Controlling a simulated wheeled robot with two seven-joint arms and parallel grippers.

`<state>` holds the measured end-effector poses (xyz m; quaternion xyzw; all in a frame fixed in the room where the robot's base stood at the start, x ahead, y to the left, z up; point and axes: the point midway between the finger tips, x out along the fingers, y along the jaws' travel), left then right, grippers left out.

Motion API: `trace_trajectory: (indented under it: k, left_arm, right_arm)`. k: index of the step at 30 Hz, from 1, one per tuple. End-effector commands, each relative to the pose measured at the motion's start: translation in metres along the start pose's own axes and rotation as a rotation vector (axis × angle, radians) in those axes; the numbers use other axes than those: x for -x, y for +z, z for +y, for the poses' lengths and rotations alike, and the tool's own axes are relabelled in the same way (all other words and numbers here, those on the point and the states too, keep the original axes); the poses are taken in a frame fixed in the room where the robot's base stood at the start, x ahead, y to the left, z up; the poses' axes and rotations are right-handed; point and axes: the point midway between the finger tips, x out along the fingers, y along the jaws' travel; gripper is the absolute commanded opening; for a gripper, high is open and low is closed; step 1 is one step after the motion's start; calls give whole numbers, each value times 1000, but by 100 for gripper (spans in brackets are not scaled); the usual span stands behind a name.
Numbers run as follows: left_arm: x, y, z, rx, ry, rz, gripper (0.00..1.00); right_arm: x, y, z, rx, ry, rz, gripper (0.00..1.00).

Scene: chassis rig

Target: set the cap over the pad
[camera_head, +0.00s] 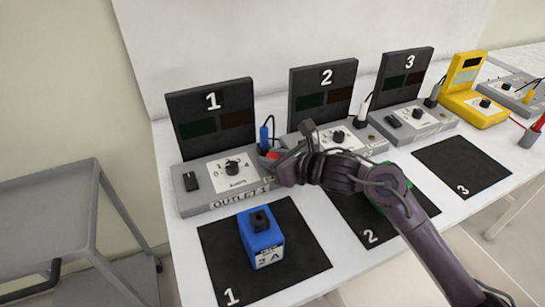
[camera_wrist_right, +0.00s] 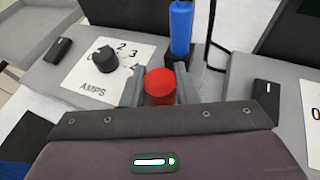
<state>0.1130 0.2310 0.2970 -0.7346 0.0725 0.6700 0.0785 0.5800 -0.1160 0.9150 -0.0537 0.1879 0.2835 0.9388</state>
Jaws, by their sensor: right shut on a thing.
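A red round cap (camera_head: 272,155) is at the right end of the OUTLET 1 box (camera_head: 222,182). In the right wrist view the red cap (camera_wrist_right: 160,87) sits between the two grey fingers of my right gripper (camera_wrist_right: 158,93). The gripper is shut on it, just over or at the box top. I cannot tell whether the cap touches the box. No pad shows under the cap; the cap and fingers hide that spot. Small round brownish spots show on the boxes of station 2 (camera_head: 371,138) and station 3 (camera_head: 428,112). My left gripper is not in view.
A blue plug (camera_head: 265,136) stands upright right behind the cap. A knob (camera_head: 232,168) and black switch (camera_head: 190,181) are to the left. A blue block (camera_head: 262,240) stands on black mat 1 (camera_head: 217,240). My right arm partly covers mat 2 (camera_head: 350,212). Mat 3 (camera_head: 462,166) is clear.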

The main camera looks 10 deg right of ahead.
Motion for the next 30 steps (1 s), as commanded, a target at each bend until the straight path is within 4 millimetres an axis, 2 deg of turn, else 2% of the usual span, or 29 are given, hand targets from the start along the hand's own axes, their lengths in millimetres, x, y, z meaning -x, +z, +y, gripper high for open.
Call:
trace_trajectory:
  k: [30]
  left_arm:
    - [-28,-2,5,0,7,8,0]
  right_arm:
    - [-9,-22,0,1,0,-1,6]
